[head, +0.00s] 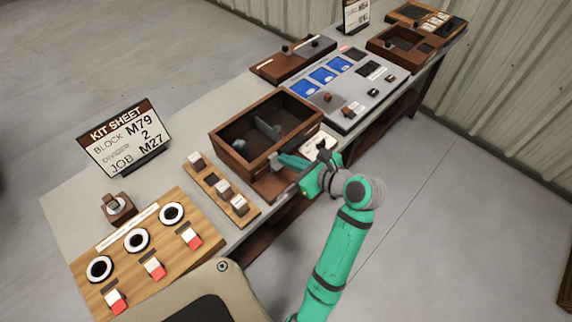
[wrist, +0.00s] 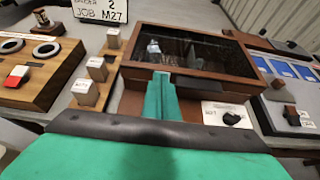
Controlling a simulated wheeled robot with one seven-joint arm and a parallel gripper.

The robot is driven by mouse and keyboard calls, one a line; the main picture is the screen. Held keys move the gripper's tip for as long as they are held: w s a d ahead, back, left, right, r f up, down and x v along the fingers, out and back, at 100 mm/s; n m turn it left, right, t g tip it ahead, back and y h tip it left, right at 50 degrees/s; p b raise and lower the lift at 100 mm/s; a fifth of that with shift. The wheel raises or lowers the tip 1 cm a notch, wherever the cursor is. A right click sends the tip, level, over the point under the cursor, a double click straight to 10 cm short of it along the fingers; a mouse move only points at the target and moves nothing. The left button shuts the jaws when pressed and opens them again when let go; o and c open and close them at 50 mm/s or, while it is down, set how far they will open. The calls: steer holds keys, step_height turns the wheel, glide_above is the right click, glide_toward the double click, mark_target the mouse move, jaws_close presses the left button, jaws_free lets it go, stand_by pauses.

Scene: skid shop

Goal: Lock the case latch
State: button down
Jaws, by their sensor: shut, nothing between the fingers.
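The case (head: 232,157) is a brown wooden box with a dark, glassy top; grey items show inside it. Its front rim and dark top also show in the wrist view (wrist: 215,72), with a black strip along the front edge. A black knob on a white labelled plate (wrist: 228,114), apparently the latch, sits in front of the case's right part. The plate also shows in the head view (head: 318,143), partly behind my arm. My gripper (wrist: 162,76) is shut and empty, its tips at the case's front edge, left of the knob. I cannot tell whether the tips touch the case.
A wooden strip with several white-topped blocks (wrist: 97,68) stands left of the case. A panel with blue screens (head: 345,85) stands to the right. A board with rings and red switches (head: 150,240) and a kit sheet sign (head: 124,137) are at the left.

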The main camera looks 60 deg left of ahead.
step_height(320, 180, up, 6)
steer(key=d, duration=0.1)
steer(key=shift+w+d, duration=0.2)
steer(key=shift+d, duration=0.05)
stand_by(0.5)
steer(key=w+d+f+t, duration=0.5)
steer(key=d+f+t, duration=0.25)
steer(key=f, duration=0.35)
steer(key=s+d+f+n+t+h, duration=0.1)
steer(key=s+d+f+t+h, duration=0.15)
steer(key=d, duration=0.35)
steer(key=s+d+f+n+t+h, duration=0.1)
steer(key=d+f+t+h, duration=0.1)
steer(key=d+f, duration=0.3)
steer(key=s+d+f+n+t+h, duration=0.1)
steer(key=d+f+t+h, duration=0.15)
steer(key=d, duration=0.45)
steer(key=s+d+r+n+t+h, duration=0.1)
steer(key=s+d+r+n+h, duration=0.1)
steer(key=s+d+n, duration=0.4)
steer(key=s+d+r+n+t+h, duration=0.2)
steer(key=s+d+n, duration=0.4)
steer(key=s, duration=0.4)
step_height(320, 180, up, 2)
steer(key=shift+s+d+r+n+h, duration=0.15)
steer(key=shift+s+d+n+h, duration=0.2)
steer(key=shift+d+h, duration=0.45)
